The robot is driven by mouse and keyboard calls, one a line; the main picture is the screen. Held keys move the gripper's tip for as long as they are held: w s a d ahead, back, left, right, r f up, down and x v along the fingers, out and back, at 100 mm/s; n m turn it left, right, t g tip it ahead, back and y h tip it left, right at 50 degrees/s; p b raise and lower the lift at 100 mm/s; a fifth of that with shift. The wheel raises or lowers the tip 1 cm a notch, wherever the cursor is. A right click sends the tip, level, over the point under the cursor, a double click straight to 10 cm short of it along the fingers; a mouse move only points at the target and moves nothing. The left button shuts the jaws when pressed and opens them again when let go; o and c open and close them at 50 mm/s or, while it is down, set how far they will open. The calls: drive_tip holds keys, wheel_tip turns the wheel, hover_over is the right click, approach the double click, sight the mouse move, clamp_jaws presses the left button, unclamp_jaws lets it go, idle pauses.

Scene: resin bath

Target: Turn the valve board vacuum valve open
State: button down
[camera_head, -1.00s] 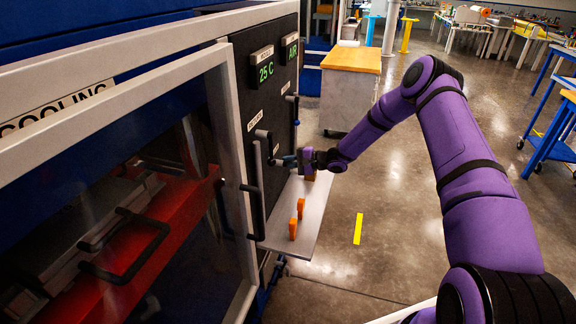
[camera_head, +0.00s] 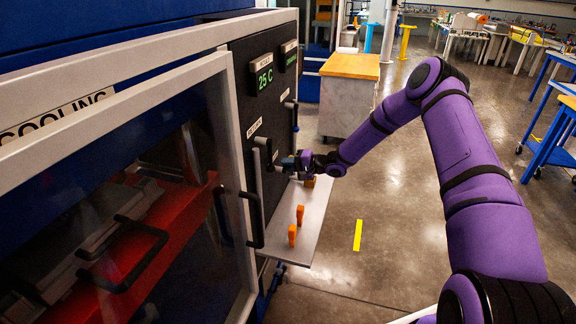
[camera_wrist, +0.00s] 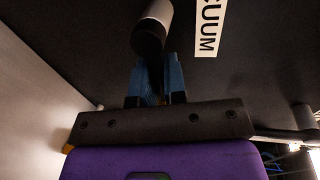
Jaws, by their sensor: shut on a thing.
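The valve board (camera_head: 262,103) is a dark upright panel on the machine's front. The vacuum valve (camera_head: 263,142) has a short grey stub and a dark handle. In the wrist view the vacuum valve (camera_wrist: 150,40) sits beside a white label (camera_wrist: 209,25) reading "CUUM", the rest cut off. My gripper (camera_head: 283,162) is at the board, under the label there. In the wrist view the blue fingers of my gripper (camera_wrist: 155,80) are shut on the dark handle, one on each side. The handle's far end is hidden between them.
A second valve (camera_head: 291,104) is farther along the board, below a display. A grey shelf (camera_head: 310,232) with orange blocks (camera_head: 292,235) juts out beneath my gripper. The framed door with a black handle (camera_head: 256,220) stands at the left.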

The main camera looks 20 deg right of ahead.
drive_tip(key=c, duration=1.2)
unclamp_jaws()
drive_tip(key=v, duration=1.1)
